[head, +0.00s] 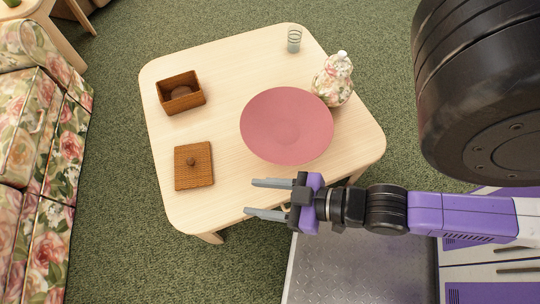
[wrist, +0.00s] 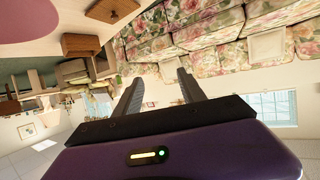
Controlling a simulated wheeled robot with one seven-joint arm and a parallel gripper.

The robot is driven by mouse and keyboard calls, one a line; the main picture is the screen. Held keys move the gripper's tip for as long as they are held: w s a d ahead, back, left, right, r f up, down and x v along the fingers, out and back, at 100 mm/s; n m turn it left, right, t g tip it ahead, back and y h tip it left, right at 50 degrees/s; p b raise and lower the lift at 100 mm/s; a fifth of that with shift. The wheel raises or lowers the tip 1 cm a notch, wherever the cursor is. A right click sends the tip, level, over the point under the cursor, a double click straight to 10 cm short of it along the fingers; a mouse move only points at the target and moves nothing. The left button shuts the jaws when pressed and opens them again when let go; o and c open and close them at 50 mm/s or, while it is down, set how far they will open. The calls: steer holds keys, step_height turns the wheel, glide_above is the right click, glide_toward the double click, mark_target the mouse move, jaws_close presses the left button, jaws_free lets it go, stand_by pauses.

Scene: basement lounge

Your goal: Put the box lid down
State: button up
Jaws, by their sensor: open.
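The box lid (head: 193,165) is a square, woven brown piece with a round knob, lying flat with its knob up on the pale wooden table (head: 225,198). The open box (head: 180,93), of the same brown weave, stands apart behind it and has a dark brown roundish thing inside. My gripper (head: 258,198) is open and empty, to the right of the lid near the table's front edge, pointing left. In the wrist view the lid (wrist: 112,10) shows at the top and the box (wrist: 80,45) left of it; nothing is between the fingers (wrist: 158,82).
A wide pink bowl (head: 287,125) takes up the table's middle right. A floral sofa (head: 40,140) is at the left. The tabletop around the lid is clear.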

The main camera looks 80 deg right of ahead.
step_height(320, 180, up, 6)
steer(key=s+t, duration=0.1)
steer(key=s, duration=0.1)
steer(key=shift+a+r, duration=0.2)
steer(key=shift+a, duration=0.05)
step_height(320, 180, up, 11)
steer(key=p, duration=1.1)
steer(key=shift+r+p, duration=0.2)
steer(key=shift+p, duration=0.1)
